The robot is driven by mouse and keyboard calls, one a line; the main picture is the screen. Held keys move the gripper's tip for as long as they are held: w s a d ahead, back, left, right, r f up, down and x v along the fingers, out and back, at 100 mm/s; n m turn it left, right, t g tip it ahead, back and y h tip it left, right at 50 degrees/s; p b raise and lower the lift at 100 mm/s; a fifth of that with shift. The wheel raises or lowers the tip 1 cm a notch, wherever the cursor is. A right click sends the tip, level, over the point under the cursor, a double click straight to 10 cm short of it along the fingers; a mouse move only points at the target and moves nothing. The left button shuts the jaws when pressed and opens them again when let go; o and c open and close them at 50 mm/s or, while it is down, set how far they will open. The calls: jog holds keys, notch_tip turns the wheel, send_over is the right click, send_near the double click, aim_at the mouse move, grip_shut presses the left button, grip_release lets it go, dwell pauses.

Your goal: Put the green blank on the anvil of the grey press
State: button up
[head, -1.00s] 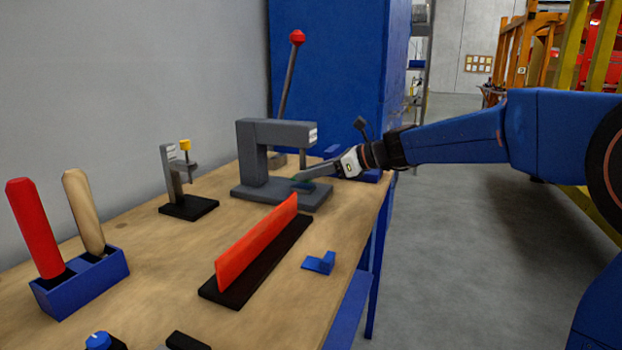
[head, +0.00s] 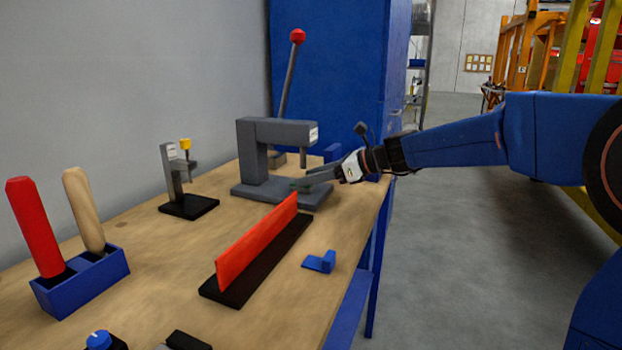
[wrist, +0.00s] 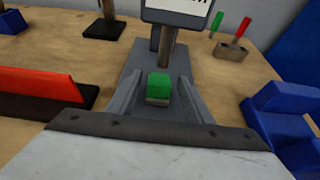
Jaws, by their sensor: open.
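The green blank (wrist: 158,86) sits between the two fingers of my gripper (wrist: 160,77) in the wrist view, with a visible gap on each side. My gripper (head: 301,186) is open, low over the front of the grey press (head: 262,130). The press ram (wrist: 167,47) stands just beyond the blank in the wrist view. The blank appears to rest on a small grey block on the press base (wrist: 130,72); its contact underneath is hidden.
An orange-red fence on a black base (head: 257,240) stands in front of the press. A blue bracket (head: 320,262) lies to its right. A small black-based press (head: 187,205) stands left. Blue blocks (wrist: 280,110) stand close to the right of my gripper.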

jog(key=v, duration=1.1)
jog(key=shift+d, duration=0.35)
jog(key=shift+s+d+r, duration=0.1)
jog(key=shift+s, duration=0.05)
